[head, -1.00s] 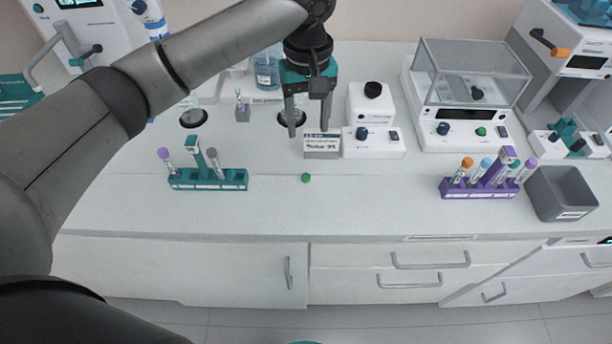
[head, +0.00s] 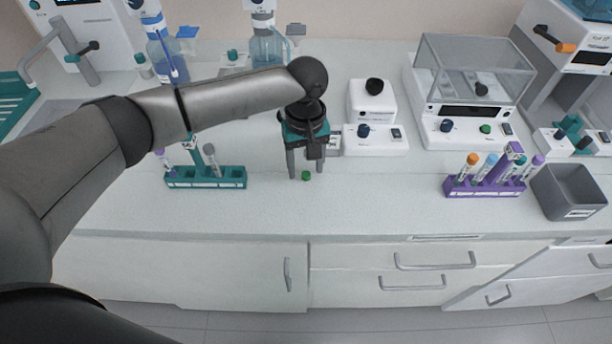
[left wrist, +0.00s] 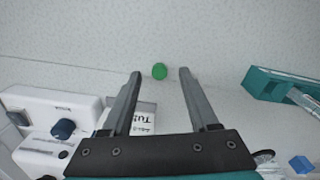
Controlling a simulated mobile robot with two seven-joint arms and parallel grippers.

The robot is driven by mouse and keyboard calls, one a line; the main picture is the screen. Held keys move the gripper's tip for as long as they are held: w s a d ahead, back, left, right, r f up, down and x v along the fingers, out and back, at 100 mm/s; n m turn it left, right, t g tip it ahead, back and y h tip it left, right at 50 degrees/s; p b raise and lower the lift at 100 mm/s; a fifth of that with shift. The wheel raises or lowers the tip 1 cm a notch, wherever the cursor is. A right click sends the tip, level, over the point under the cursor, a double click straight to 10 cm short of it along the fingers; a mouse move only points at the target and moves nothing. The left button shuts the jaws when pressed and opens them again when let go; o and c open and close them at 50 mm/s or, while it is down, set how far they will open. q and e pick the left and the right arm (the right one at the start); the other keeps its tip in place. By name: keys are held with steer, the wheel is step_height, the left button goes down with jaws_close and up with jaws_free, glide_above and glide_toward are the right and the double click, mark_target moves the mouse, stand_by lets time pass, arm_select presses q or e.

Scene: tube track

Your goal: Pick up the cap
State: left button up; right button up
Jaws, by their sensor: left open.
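The cap is a small green piece (head: 306,175) lying on the white bench top. It also shows in the left wrist view (left wrist: 159,71), just beyond and between the fingertips. My left gripper (head: 306,176) is open and points down over the bench at the cap. In the left wrist view its two fingers (left wrist: 160,72) stand apart with nothing between them, and the cap lies clear of both. My right gripper is not in view.
A teal tube rack (head: 206,184) stands left of the cap. A purple tube rack (head: 485,192) and a grey bin (head: 570,192) stand at the right. A white stirrer device (head: 374,140) is behind. The bench between the racks is mostly clear.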

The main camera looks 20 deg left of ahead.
arm_select(q)
steer(key=shift+f, duration=0.7)
jaws_close()
